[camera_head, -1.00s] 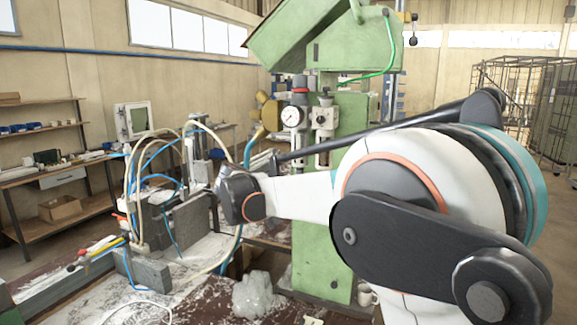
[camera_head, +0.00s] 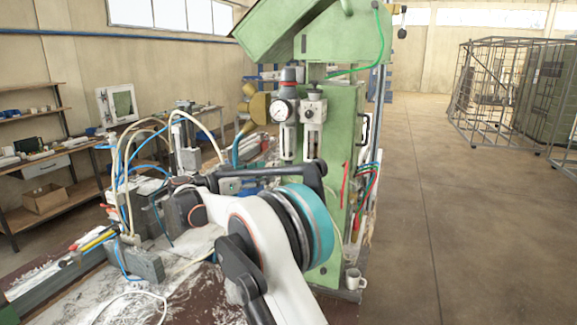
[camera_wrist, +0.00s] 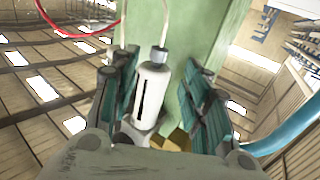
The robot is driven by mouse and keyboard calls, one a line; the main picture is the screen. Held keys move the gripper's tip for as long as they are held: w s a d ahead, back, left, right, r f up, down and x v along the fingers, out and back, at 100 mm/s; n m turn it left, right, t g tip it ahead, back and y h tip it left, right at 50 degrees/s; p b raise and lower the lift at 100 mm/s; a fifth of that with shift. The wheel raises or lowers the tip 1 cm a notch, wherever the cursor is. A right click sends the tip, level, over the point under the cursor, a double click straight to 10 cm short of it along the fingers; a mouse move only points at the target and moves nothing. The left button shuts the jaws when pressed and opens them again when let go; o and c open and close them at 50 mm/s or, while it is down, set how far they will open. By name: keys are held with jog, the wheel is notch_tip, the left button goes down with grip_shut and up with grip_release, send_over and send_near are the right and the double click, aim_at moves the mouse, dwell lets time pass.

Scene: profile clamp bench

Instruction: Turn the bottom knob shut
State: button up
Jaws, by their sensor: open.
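In the head view, the air unit on the green machine has a round pressure gauge (camera_head: 282,110) and two slim slotted bodies under its top knobs (camera_head: 289,75). In the wrist view, a white slotted cylinder (camera_wrist: 153,92) with a grey end fitting (camera_wrist: 159,53) and a thin hose stands before the green column. My gripper (camera_wrist: 160,68) is open, its teal-padded fingers on either side of the cylinder, with gaps visible. Brass-coloured parts (camera_wrist: 178,139) show below it. I cannot tell which part is the bottom knob.
The green machine column (camera_head: 340,140) stands close behind the arm. Coloured hoses (camera_head: 368,185) run down its right side. A white mug (camera_head: 354,279) stands at its foot. A clamp fixture with hoses (camera_head: 150,200) is at left.

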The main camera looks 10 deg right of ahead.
aim_at(289, 165)
jog(key=x, duration=1)
grip_shut()
